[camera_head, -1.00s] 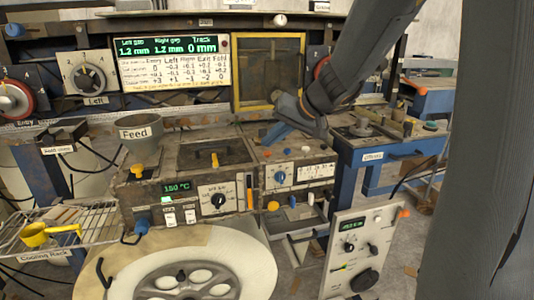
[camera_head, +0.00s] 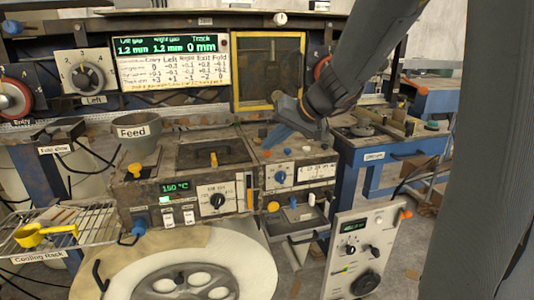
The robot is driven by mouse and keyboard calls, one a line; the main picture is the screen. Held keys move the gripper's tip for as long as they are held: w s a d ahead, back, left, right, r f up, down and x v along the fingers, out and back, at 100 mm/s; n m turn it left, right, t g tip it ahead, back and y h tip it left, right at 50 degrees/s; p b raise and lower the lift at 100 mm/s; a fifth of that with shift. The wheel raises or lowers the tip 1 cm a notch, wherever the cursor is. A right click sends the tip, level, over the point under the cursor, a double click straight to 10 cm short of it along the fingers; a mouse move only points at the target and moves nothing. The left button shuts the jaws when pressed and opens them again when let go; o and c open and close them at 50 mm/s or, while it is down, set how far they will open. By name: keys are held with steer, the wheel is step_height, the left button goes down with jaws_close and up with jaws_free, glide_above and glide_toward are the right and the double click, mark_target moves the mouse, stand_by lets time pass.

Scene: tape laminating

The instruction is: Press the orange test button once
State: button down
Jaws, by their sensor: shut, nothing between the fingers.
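My gripper (camera_head: 274,142) is shut and empty, its blue fingers pointing down and left over the top of the control box (camera_head: 318,174) right of the heater unit. A small orange button-like spot (camera_head: 267,154) is on the box's top, just below and left of the fingertips. I cannot tell whether the fingers touch anything there, and no label reading "test" is legible. Another orange knob (camera_head: 404,214) sits at the upper right of the grey panel box (camera_head: 360,250), well away from my gripper.
The heater unit with a 150 °C display (camera_head: 176,187) stands to the left, with the Feed cup (camera_head: 139,133) behind it. A yellow-framed window (camera_head: 268,71) is behind my gripper. A large white reel (camera_head: 240,270) and the cooling rack (camera_head: 85,232) are in front.

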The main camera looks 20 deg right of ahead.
steer(key=shift+f+b, duration=0.5)
steer(key=shift+b, duration=0.1)
stand_by(0.7)
steer(key=shift+r, duration=0.1)
steer(key=shift+r+p, duration=0.5)
steer(key=shift+r, duration=0.4)
step_height(320, 180, up, 5)
steer(key=p, duration=0.3)
stand_by(0.3)
steer(key=shift+f, duration=0.1)
stand_by(0.4)
steer(key=s+a+f+n+g+h, duration=0.1)
steer(key=s+f+g+h, duration=0.4)
steer(key=s+f, duration=1.5)
steer(key=s+g, duration=0.1)
steer(key=s, duration=0.3)
steer(key=shift+f+n, duration=0.3)
steer(key=shift+n, duration=0.1)
